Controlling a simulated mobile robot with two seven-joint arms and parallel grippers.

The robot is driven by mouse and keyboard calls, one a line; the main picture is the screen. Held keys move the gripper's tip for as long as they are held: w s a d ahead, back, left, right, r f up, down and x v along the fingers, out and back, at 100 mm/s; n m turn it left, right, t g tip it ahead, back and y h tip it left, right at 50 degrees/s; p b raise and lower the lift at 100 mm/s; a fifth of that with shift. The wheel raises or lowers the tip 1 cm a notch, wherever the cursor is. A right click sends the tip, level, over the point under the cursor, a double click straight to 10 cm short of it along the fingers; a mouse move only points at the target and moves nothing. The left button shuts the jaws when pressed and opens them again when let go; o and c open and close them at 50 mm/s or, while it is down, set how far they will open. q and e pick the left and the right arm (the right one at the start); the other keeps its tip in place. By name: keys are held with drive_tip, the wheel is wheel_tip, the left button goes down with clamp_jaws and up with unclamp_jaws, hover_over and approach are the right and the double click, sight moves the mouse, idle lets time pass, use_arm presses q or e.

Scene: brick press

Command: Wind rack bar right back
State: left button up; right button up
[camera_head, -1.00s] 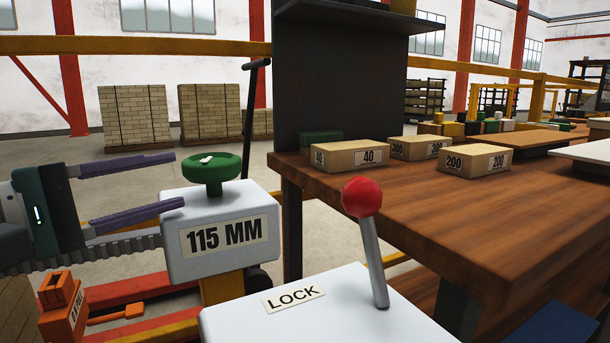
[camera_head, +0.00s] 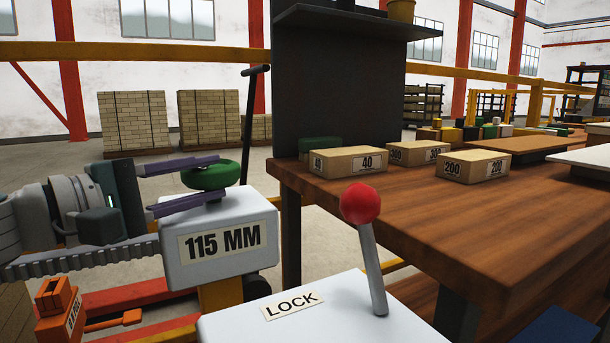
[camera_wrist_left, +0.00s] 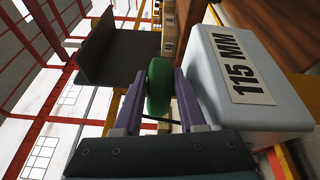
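The toothed rack bar (camera_head: 90,260) runs from the left edge to the white housing (camera_head: 220,240) marked 115 MM. A green handwheel (camera_head: 212,177) sits on top of the housing. My left gripper (camera_head: 222,176) has its two purple fingers on either side of the wheel, one on the far side and one on the near side. In the left wrist view the green wheel (camera_wrist_left: 160,88) stands between the fingertips, with narrow gaps that look open. The fingers partly hide the wheel. My right gripper is not in view.
A white LOCK box (camera_head: 300,310) with a red-knobbed lever (camera_head: 362,205) stands in front. The wooden table (camera_head: 420,210) to the right holds several labelled blocks. An orange object (camera_head: 58,305) lies below my left arm. A black handle (camera_head: 250,110) rises behind the wheel.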

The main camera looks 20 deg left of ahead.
sight(229, 178)
use_arm(q)
clamp_jaws()
